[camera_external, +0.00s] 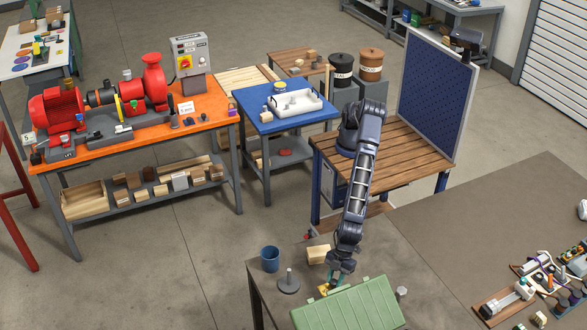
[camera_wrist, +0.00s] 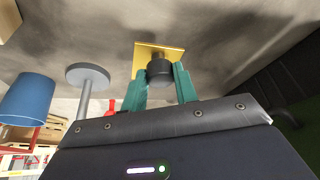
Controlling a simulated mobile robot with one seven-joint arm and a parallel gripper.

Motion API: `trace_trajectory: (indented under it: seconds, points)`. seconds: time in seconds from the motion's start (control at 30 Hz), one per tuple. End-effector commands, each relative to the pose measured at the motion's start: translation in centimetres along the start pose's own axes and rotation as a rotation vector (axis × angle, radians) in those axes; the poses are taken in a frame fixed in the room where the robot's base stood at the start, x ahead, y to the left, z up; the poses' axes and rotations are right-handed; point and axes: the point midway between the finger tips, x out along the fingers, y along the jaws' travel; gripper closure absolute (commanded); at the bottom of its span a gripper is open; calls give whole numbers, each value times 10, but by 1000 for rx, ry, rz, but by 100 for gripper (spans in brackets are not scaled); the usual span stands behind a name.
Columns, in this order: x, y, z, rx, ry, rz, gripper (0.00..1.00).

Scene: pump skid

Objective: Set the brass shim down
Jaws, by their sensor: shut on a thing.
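The brass shim is a thin gold plate with a dark round knob. In the wrist view the shim (camera_wrist: 145,51) shows just beyond my fingertips. My gripper (camera_wrist: 160,82) has green fingers, one on each side of the knob, and is shut on it. In the external view my gripper (camera_external: 335,284) is low over the near grey-brown bench top, and a yellow edge of the shim (camera_external: 323,290) shows beside it. My arm and the green case hide part of the shim there. I cannot tell whether the plate touches the bench.
A green case (camera_external: 348,306) is close in front of my gripper. A grey upright post on a round base (camera_external: 288,287), a blue cup (camera_external: 270,259) and a wooden block (camera_external: 318,254) stand to the left and behind. Several tools and parts lie far right; the bench between is mostly clear.

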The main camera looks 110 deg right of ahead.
Motion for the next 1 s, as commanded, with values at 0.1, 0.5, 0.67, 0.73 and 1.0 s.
trace_trajectory:
  seconds: [0.1,0.5,0.67,0.73,1.0]
  points:
    - [8,0,3,0,1,0,96]
    - [45,1,19,-1,0,1,96]
    - [48,1,20,0,1,-1,96]
    - [48,1,20,0,1,-1,96]
    - [51,2,21,0,1,0,57]
